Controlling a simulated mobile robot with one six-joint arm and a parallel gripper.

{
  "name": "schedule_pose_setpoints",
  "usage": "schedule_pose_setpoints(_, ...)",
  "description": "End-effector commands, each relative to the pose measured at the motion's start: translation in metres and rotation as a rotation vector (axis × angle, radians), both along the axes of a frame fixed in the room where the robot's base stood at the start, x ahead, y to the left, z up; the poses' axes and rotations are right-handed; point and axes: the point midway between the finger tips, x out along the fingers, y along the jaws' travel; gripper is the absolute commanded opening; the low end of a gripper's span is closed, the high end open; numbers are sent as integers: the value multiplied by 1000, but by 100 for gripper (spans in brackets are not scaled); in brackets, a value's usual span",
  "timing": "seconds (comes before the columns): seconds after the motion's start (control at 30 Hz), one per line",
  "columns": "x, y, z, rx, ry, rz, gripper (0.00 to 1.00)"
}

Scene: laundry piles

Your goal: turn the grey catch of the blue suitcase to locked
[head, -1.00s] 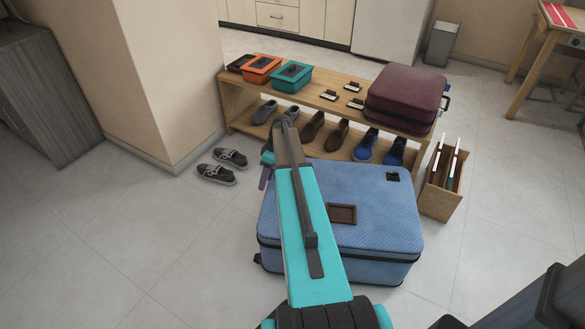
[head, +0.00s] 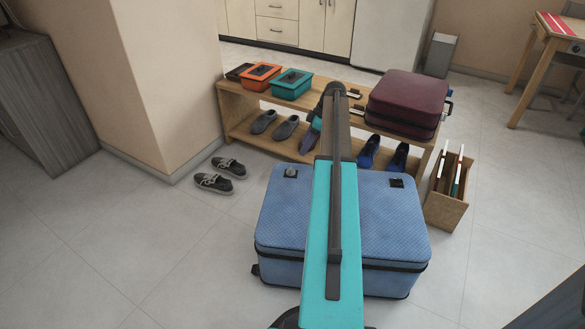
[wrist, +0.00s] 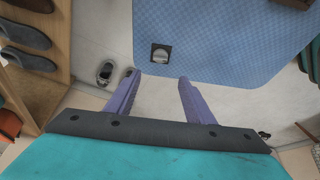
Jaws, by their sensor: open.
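The blue suitcase (head: 390,225) lies flat on the floor in front of the shoe bench. Its grey catch (head: 290,172), a round light knob on a dark square plate, sits near the far left corner of the lid. In the wrist view the catch (wrist: 160,55) shows just beyond the fingertips, roughly in line with the gap between them. My gripper (wrist: 160,76) is open and empty, its two purple fingers apart from the catch. In the head view, part of my gripper (head: 311,140) shows beside my arm, which hides the middle of the lid.
A second, dark catch (head: 396,182) is at the lid's far right. The wooden bench (head: 240,120) behind holds shoes, boxes and a maroon suitcase (head: 408,98). A wooden file box (head: 445,208) stands close on the right. The floor on the left is mostly clear, with loose shoes (head: 215,182).

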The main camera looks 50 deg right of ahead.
Motion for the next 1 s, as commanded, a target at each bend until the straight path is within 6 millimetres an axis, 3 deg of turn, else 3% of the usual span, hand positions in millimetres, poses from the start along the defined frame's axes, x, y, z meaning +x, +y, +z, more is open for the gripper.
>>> schedule_pose_setpoints(0.37,8,6,-24,-1,1,0,48)
schedule_pose_setpoints(1.0,36,27,-107,1,2,1,48)
